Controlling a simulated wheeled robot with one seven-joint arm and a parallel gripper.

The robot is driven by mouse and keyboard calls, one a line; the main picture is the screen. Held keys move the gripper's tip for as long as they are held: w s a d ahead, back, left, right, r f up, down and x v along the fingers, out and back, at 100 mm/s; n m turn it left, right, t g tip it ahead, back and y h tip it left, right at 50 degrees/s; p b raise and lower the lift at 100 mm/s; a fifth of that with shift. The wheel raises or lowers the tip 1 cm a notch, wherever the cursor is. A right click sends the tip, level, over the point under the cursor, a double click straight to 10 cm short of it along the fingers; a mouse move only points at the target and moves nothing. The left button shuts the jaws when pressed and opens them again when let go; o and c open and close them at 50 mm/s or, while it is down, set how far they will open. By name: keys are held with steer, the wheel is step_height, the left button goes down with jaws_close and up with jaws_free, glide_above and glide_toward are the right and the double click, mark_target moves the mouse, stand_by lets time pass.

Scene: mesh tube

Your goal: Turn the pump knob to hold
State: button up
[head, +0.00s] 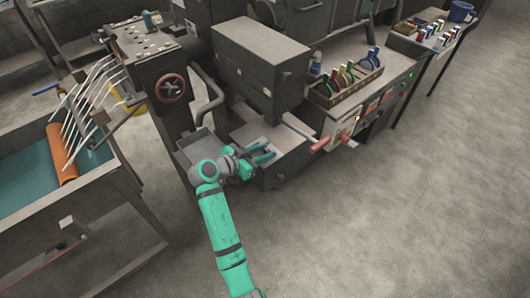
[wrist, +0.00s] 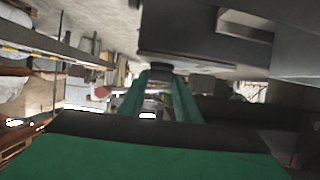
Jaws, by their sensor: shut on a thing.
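My gripper (head: 268,153) reaches in beside the lower front of the grey machine in the head view. In the wrist view its two green fingers (wrist: 160,85) point away from the camera and close on a small dark knob (wrist: 160,72), which I take to be the pump knob. The knob sits at their tips, under a dark grey overhanging housing. The head view does not show the knob clearly, and its markings and the setting it points to cannot be read in either view.
A large grey box housing (head: 262,68) stands just behind my gripper. A red handwheel (head: 171,88) and a table with an orange roll (head: 62,154) are to the left. The floor at front right is clear.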

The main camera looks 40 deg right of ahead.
steer(key=shift+f, duration=0.1)
stand_by(0.5)
steer(key=o, duration=1)
steer(key=shift+g, duration=0.3)
steer(key=shift+o, duration=0.2)
steer(key=shift+a, duration=0.1)
steer(key=v, duration=1)
steer(key=shift+a, duration=0.35)
